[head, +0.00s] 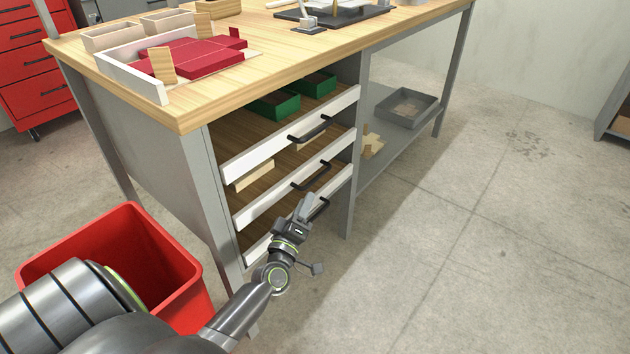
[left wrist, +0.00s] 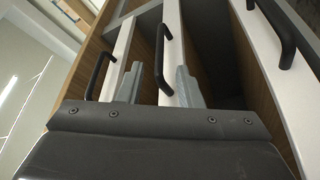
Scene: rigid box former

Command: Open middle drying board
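Three white-fronted boards with black handles are stacked in the bench's open bay. The middle board (head: 287,198) has a black bar handle (head: 312,177); this handle (left wrist: 160,56) also shows in the left wrist view. My left gripper (head: 306,205) is just in front of the fronts, below the middle handle in the head view and overlapping the bottom handle (head: 319,209). In the left wrist view my left gripper's fingers (left wrist: 158,78) are apart, with the middle handle showing between them. No contact is visible. My right gripper is out of view.
The top board (head: 250,158) is just above; green bins (head: 275,105) sit behind it. A red bin (head: 180,285) stands at the left, by my arm. The workbench top (head: 215,92) overhangs the boards. The floor (head: 470,260) at the right is clear.

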